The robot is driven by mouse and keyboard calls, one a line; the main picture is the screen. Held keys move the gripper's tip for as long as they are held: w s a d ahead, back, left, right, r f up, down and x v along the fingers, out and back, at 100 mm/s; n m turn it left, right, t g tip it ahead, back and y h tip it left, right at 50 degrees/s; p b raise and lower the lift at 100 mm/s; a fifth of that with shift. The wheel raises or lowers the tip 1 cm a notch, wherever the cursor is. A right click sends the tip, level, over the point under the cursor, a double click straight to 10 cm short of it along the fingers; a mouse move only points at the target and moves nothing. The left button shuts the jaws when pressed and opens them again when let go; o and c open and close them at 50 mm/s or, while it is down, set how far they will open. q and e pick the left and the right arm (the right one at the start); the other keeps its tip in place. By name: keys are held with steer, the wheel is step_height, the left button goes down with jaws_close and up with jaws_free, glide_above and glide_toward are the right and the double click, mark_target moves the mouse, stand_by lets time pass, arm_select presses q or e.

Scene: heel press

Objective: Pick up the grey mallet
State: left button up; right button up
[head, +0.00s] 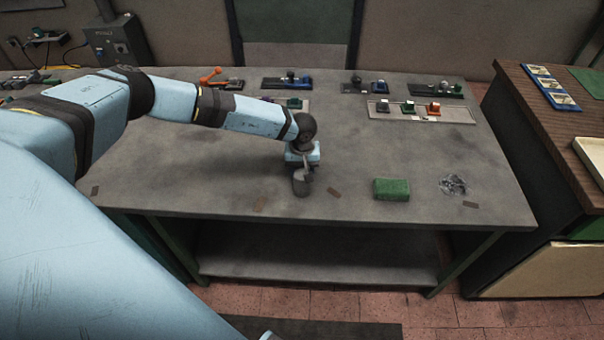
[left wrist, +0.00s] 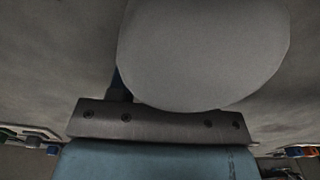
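The grey mallet (head: 300,183) is near the front middle of the workbench, directly below my left gripper (head: 302,168). Its rounded grey head (left wrist: 203,50) fills the upper middle of the left wrist view, very close to the dark gripper mount. The mallet's handle does not show clearly. The fingers of my left gripper are mostly hidden behind the mallet head, so I cannot tell whether they are closed on it. I cannot tell whether the mallet touches the bench. My right gripper is not in view.
A green block (head: 391,189) and a pile of grey scraps (head: 452,184) lie to the right on the workbench (head: 240,190). Trays with small coloured fixtures (head: 420,112) line the back. A wooden-topped cabinet (head: 540,100) stands at the right. The bench between is mostly clear.

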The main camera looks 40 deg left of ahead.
arm_select(q)
steer(key=c, duration=0.7)
steer(key=shift+c, duration=0.3)
steer(key=shift+r, duration=0.15)
